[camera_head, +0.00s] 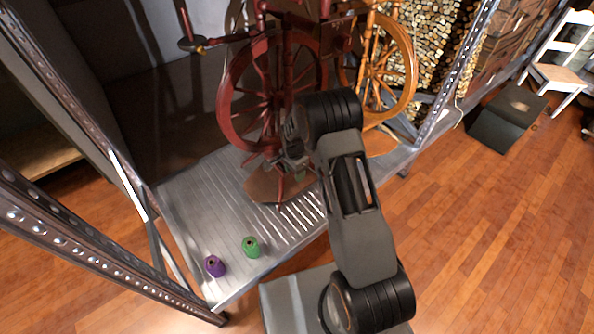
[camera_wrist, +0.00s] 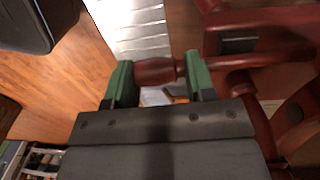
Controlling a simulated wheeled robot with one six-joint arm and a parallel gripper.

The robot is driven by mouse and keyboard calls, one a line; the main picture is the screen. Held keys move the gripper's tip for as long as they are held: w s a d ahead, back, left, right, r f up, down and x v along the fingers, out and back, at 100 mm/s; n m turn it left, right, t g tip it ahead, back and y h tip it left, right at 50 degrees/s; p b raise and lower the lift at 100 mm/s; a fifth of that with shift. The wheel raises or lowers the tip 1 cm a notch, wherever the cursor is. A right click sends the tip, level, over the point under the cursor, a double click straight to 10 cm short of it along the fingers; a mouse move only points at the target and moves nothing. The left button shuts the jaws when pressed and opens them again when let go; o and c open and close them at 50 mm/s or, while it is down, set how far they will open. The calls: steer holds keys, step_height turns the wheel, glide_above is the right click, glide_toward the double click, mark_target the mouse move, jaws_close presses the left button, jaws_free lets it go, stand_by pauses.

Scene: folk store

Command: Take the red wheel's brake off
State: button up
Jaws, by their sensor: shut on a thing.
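The red spinning wheel (camera_head: 226,100) stands upright on the metal shelf in the head view, partly hidden behind my arm. In the wrist view, my gripper (camera_wrist: 158,80) has its two green-padded fingers on either side of a short, turned red wooden piece (camera_wrist: 155,71). It is shut on this piece, which looks like a knob or handle of the red wheel. I cannot tell for sure whether it is the brake. More red frame parts (camera_wrist: 265,22) show close to the right finger. In the head view, the fingertips are mostly hidden beside the red wheel.
An orange spinning wheel (camera_head: 409,85) stands to the right behind the red one. A green spool (camera_head: 251,247) and a purple spool (camera_head: 214,266) stand on the metal shelf (camera_head: 190,205) at its front left. Metal posts flank the shelf. A dark box (camera_head: 508,118) and white chair stand right.

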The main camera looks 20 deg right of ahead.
steer(key=o, duration=1.3)
steer(key=shift+w+a+r+p, duration=0.1)
steer(key=shift+r+p, duration=0.55)
steer(key=shift+r, duration=1.25)
steer(key=shift+w+r+p, duration=0.1)
steer(key=shift+r+p, duration=0.5)
steer(key=shift+r, duration=1.3)
